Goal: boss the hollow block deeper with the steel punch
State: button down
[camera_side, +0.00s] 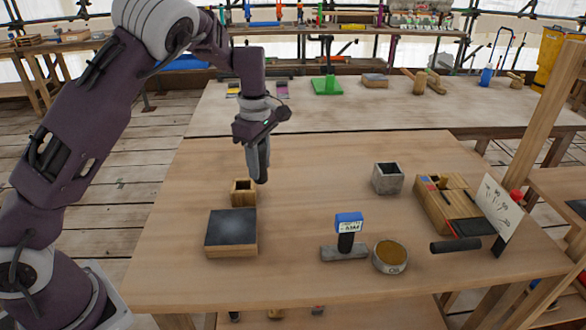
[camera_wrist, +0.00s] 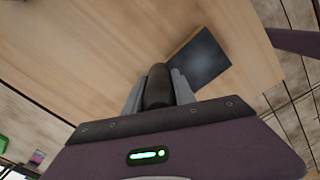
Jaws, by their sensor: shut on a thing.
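My gripper (camera_side: 259,168) is shut on a dark cylinder, which looks like the steel punch (camera_wrist: 157,86). In the wrist view it sits between the two grey fingers. In the side view the fingers point down and mostly hide it. A small wooden block with a dark square opening (camera_side: 243,194) stands just below and left of the fingertips in the side view; I cannot tell whether anything touches it. A grey block with a square hollow (camera_side: 388,180) stands apart to the right. I cannot tell which is the hollow block.
A dark plate on a wooden base (camera_side: 231,232) lies in front; it also shows in the wrist view (camera_wrist: 200,57). A blue-topped tool (camera_side: 348,226), a round tin (camera_side: 390,258), a black cylinder (camera_side: 455,246) and a wooden tool box (camera_side: 440,210) are to the right. Mid-table is clear.

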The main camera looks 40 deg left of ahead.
jog(key=s+a+n, duration=0.1)
jog(key=s+n, duration=0.1)
jog(key=s, duration=0.7)
jog(key=shift+s+a+f, duration=0.1)
jog(key=shift+a+f, duration=0.05)
jog(key=shift+f, duration=1.05)
jog(key=shift+s+a+f, duration=0.1)
jog(key=shift+f, duration=1.1)
jog(key=shift+f, duration=2)
